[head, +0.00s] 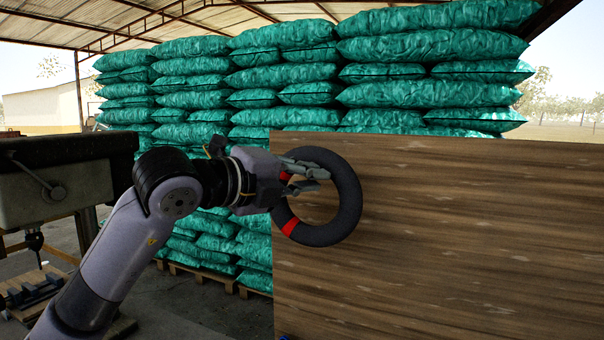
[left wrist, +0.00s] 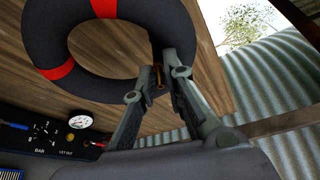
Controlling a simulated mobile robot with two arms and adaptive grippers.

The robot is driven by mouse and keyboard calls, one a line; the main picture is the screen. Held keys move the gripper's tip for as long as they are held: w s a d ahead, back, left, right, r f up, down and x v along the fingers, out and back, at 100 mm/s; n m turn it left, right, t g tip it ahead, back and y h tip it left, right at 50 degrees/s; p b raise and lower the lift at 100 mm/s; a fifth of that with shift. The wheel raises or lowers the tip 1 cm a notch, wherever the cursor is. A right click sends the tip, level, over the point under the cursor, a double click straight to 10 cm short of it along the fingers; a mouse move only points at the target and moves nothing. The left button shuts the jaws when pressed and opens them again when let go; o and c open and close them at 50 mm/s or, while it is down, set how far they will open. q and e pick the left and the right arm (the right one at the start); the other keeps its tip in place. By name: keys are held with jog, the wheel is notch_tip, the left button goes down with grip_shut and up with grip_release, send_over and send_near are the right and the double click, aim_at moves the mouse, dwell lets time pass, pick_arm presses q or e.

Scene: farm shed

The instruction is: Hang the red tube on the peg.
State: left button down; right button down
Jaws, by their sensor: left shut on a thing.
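The tube is a dark grey ring (head: 347,200) with red bands. It stands upright in front of the wooden board (head: 460,230), near its left edge; I cannot tell whether it touches the board. My left gripper (head: 307,179) is shut on the tube's left side. In the left wrist view the ring (left wrist: 45,50) fills the upper left, and the fingertips (left wrist: 157,75) close at its near side, with a small brownish thing between them that I cannot make out. I see no peg in either view. My right gripper is out of view.
Stacks of green sacks (head: 410,48) on pallets stand behind the board. A drill-press-like machine (head: 60,180) stands at the left. The left wrist view shows a black panel with a gauge (left wrist: 80,120) at lower left and corrugated metal (left wrist: 265,80) at right.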

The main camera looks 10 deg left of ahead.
pick_arm(q)
jog(key=shift+w+d+p, duration=0.25)
jog(key=shift+w+p, duration=0.4)
jog(key=shift+w, duration=0.6)
jog(key=shift+w+d+f+p, duration=0.1)
jog(key=shift+w+d+p, duration=0.1)
jog(key=shift+w+p, duration=0.65)
jog(key=shift+w+d+p, duration=0.2)
jog(key=shift+w+p, duration=0.25)
jog(key=shift+w, duration=0.7)
jog(key=shift+w+d+f+b, duration=0.15)
jog(key=shift+w+f+b, duration=0.35)
jog(key=shift+f+b, duration=0.1)
jog(key=shift+w+d+f+b, duration=0.15)
jog(key=shift+w+f+b, duration=0.35)
jog(key=shift+f, duration=0.1)
jog(key=shift+f, duration=0.25)
jog(key=c, duration=1.6)
grip_release()
jog(key=shift+s+a, duration=0.1)
jog(key=shift+a, duration=0.05)
jog(key=shift+c, duration=0.2)
jog(key=shift+o, duration=0.4)
jog(key=shift+r, duration=0.2)
